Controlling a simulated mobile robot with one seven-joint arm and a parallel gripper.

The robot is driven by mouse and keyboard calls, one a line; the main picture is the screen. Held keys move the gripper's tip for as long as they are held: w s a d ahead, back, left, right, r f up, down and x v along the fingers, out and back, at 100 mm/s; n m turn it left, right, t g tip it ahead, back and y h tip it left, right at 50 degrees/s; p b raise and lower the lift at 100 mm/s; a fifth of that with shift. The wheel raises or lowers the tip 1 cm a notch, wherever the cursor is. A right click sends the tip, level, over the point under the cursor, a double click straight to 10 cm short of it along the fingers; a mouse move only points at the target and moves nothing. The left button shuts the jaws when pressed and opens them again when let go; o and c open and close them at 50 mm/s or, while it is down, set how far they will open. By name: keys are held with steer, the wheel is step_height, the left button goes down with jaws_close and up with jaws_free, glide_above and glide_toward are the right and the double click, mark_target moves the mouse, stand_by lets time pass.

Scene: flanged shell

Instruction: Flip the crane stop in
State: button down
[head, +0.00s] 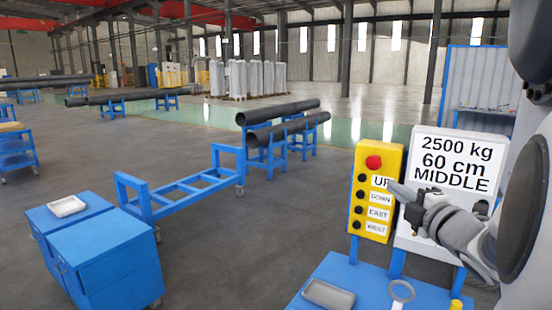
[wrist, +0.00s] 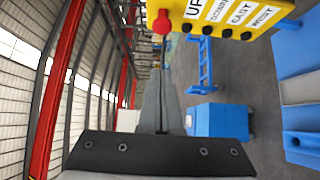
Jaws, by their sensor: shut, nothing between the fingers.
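The crane stop is a red round button (head: 373,162) at the top of a yellow control box (head: 363,208). Below it are several dark buttons labelled UP, DOWN, EAST and WEST. My gripper (head: 392,187) is in front of the box's right side, near the UP and DOWN labels in the picture. It is shut and empty. In the wrist view, the red button (wrist: 161,22) shows just beyond the tips of my shut gripper (wrist: 161,75), with the yellow box (wrist: 228,14) at upper right. I cannot tell whether the tips touch the button; a gap shows in the picture.
A white sign (head: 456,158) reading 2500 kg, 60 cm, MIDDLE stands right of the box. Blue cabinets (head: 105,250) and a blue trolley (head: 190,187) stand left, with open floor around.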

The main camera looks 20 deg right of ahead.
stand_by(0.3)
steer(key=p, duration=0.1)
glide_toward(377, 162)
steer(key=w+a, duration=0.4)
steer(key=w, duration=0.1)
steer(key=shift+w+d+f+p, duration=0.15)
steer(key=shift+w+d+p, duration=0.15)
steer(key=shift+w+d, duration=0.35)
steer(key=shift+w+d+f+p, duration=0.2)
steer(key=shift+w+d+p, duration=0.1)
steer(key=shift+w+d, duration=0.4)
steer(key=shift+s, duration=0.1)
steer(key=shift+w+d+b, duration=0.5)
steer(key=shift+w+d, duration=0.05)
steer(key=shift+d, duration=0.2)
steer(key=shift+s+r, duration=0.1)
steer(key=shift+r, duration=0.2)
steer(key=shift+d, duration=0.1)
